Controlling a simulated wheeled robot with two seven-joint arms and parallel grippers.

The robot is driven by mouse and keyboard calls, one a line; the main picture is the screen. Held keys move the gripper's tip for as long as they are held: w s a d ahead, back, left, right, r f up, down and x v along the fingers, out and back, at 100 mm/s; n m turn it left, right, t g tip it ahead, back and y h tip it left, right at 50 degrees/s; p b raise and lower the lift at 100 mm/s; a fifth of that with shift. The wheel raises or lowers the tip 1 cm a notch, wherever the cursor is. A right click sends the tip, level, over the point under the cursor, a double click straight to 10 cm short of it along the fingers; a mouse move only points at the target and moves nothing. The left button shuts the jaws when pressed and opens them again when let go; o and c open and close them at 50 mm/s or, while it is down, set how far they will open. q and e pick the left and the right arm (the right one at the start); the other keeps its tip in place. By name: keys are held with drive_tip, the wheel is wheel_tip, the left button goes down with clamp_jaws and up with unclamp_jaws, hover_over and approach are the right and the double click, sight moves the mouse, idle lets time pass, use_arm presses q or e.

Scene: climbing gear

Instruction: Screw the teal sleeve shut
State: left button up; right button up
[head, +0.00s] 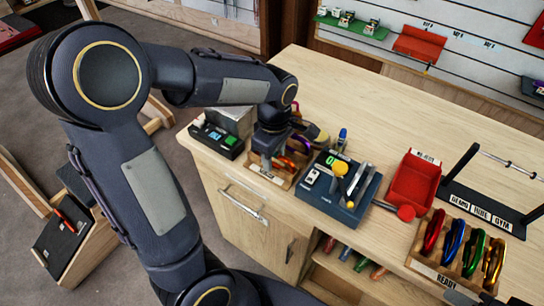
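My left gripper (267,160) points down over the wooden tray (277,178) on the workbench. Coloured carabiners, orange (287,163) and purple (301,144), lie beside it. Its fingertips are small and dark, and I cannot tell whether they are open or hold anything. Just right of it stands a dark blue fixture (318,200) with a green display, a yellow knob (340,168) and grey metal parts. I cannot make out a teal sleeve; it is too small or hidden. My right gripper is not in view.
A red bin (413,182) stands right of the fixture. A wooden rack (430,262) with red, blue, green and gold carabiners is at the front right. A black stand (470,200) with a bar is behind it. A black device (216,139) sits at the left. The bench's back is clear.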

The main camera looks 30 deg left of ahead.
use_arm(q)
drive_tip(key=shift+s, duration=0.65)
drive_tip(key=shift+r, duration=0.15)
drive_tip(key=shift+r+p, duration=1.15)
drive_tip(key=shift+r, duration=0.05)
drive_tip(key=shift+w, duration=0.75)
wheel_tip(320, 180, up, 10)
drive_tip(key=p, duration=0.8)
